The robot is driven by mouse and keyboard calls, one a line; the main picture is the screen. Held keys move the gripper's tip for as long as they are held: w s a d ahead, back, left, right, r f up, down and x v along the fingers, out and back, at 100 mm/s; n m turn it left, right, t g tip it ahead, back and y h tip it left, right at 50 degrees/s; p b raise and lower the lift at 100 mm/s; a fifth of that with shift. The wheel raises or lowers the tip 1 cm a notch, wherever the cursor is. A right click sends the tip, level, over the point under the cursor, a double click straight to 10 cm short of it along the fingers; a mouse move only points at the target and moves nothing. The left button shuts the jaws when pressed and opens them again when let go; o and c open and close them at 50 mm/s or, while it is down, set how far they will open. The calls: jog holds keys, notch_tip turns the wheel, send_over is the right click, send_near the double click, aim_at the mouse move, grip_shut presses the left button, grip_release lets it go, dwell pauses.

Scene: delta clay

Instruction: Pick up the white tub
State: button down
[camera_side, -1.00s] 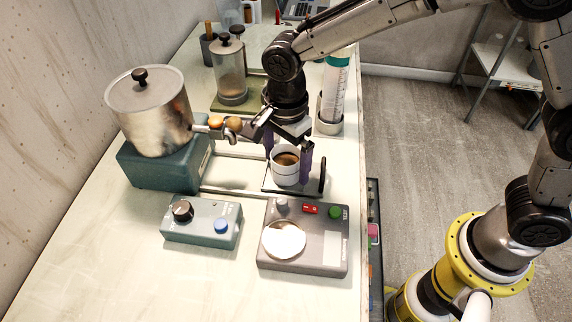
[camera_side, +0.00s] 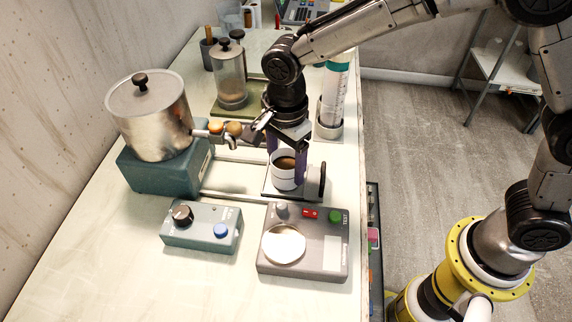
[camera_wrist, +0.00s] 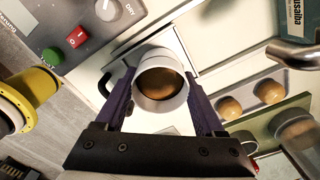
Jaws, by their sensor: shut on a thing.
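The white tub (camera_side: 284,176) stands upright on a small dark-edged stand below the metal spout, with brown contents inside. It also shows in the wrist view (camera_wrist: 160,98), between the two purple fingers. My gripper (camera_side: 287,164) is shut on the tub, with one finger at each side. In the wrist view my gripper (camera_wrist: 160,100) has its fingers against the tub's left and right walls. The tub's underside is hidden in the wrist view.
A metal pot (camera_side: 150,118) on a teal base stands to the left, its spout close to my gripper. A teal control box (camera_side: 200,226) and a grey box (camera_side: 304,240) with a round plate sit in front. A tall clear cylinder (camera_side: 333,95) stands behind right.

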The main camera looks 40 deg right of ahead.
jog(key=shift+r, duration=0.7)
jog(key=s+d+r, duration=0.7)
jog(key=s+r, duration=0.4)
jog(key=s, duration=0.1)
jog(key=w+a+r+n, duration=0.1)
jog(key=w+a+n, duration=0.3)
jog(key=n, duration=0.8)
jog(key=w+a+r+n, duration=0.2)
jog(key=w+a+n, duration=0.2)
jog(key=a+n, duration=0.4)
jog(key=n, duration=0.4)
jog(key=shift+w+a+r, duration=0.3)
